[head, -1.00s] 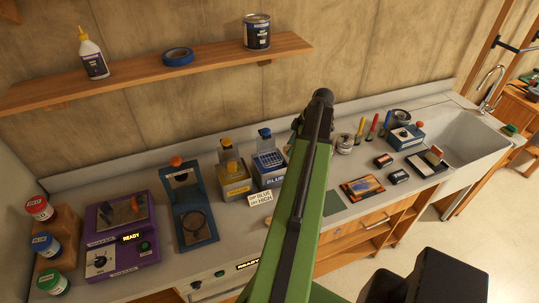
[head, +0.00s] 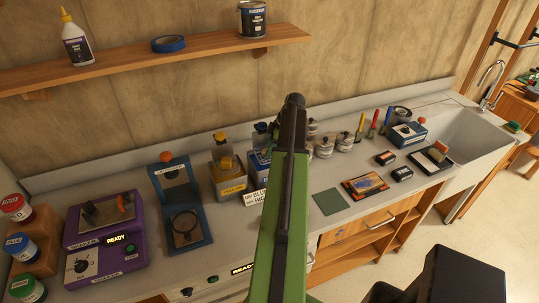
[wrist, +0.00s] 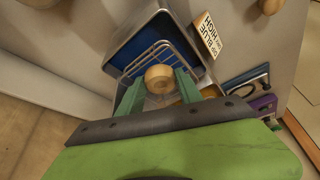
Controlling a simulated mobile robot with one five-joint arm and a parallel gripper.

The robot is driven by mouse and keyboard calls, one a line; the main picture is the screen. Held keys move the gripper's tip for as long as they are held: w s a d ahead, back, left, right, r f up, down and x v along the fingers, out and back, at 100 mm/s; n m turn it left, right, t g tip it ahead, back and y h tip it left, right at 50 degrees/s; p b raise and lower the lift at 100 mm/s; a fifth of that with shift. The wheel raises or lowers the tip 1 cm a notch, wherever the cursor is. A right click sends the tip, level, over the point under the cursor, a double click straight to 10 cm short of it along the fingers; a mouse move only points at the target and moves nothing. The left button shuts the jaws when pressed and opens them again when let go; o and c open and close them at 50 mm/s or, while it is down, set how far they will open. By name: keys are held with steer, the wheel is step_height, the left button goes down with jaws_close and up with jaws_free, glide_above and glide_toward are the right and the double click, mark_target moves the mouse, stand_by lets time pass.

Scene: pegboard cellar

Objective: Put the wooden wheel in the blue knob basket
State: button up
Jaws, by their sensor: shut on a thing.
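In the wrist view, my gripper (wrist: 160,85) is shut on the wooden wheel (wrist: 159,77), a small round pale disc with a centre hole. Its green fingers press the wheel from both sides. The wheel appears over the blue tank with the wire basket (wrist: 146,56); I cannot tell its height above the wires. In the head view, the blue tank (head: 258,164) stands on the counter, partly hidden behind my arm. My gripper and the wheel are hidden there.
A yellow tank (head: 229,181) stands left of the blue one, with a sign (head: 256,197) in front. A blue stand with a round lens (head: 185,223) and a purple shaker (head: 103,232) are further left. Grey round jars (head: 323,148) stand right of my arm. A shelf (head: 160,64) hangs above.

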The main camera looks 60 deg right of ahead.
steer(key=shift+f, duration=0.1)
steer(key=o, duration=1)
steer(key=shift+o, duration=0.2)
steer(key=shift+r, duration=0.2)
steer(key=shift+r+p, duration=0.3)
steer(key=shift+r, duration=0.05)
steer(key=p+v, duration=1)
steer(key=v, duration=0.1)
steer(key=shift+s+r, duration=0.15)
steer(key=shift+s, duration=0.05)
